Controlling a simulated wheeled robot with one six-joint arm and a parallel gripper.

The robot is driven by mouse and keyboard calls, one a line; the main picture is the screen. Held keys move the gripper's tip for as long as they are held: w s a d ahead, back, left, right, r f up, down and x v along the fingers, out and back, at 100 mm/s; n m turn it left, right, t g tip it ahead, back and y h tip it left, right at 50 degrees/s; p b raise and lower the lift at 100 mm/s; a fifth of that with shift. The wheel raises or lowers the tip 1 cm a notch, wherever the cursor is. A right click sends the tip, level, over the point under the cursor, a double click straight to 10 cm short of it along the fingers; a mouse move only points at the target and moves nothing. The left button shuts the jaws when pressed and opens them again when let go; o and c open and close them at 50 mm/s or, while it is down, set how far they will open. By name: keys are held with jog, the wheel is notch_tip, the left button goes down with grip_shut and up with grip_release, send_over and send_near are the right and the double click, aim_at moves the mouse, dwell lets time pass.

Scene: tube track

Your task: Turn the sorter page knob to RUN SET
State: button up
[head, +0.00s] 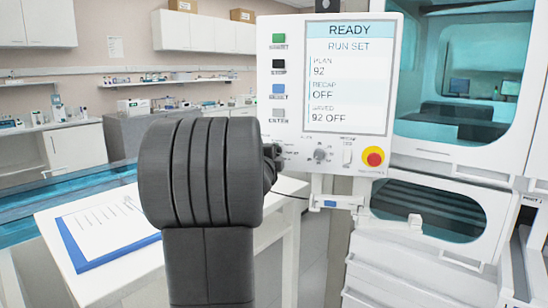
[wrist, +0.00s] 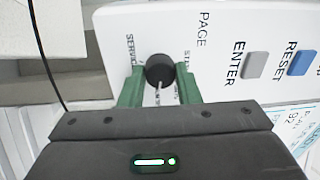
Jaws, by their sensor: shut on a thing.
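The sorter page knob (wrist: 160,68) is round and black, with a white pointer line, under the word PAGE in the wrist view. My gripper (wrist: 159,74) is shut on it, with one green finger on each side. The pointer line points down in that view, toward my gripper's body; the lettering there is partly covered. SERVICE stands to the left of the knob, and another partly hidden label to the right. In the head view my arm hides the knob. The sorter screen (head: 346,75) reads READY, RUN SET, PLAN 92, RECAP OFF and 92 OFF.
The white panel carries green, black, blue and grey ENTER (head: 279,114) buttons, a small grey knob (head: 320,154) and a red stop button (head: 373,157) on yellow. A white table with a clipboard (head: 108,221) stands at the left.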

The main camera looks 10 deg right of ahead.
dwell(0.5)
jog(key=o, duration=1)
jog(key=v, duration=1.3)
jog(key=shift+s+a, duration=0.15)
jog(key=shift+s, duration=0.25)
jog(key=shift+w, duration=0.1)
jog(key=x, duration=1.3)
jog(key=shift+w, duration=0.35)
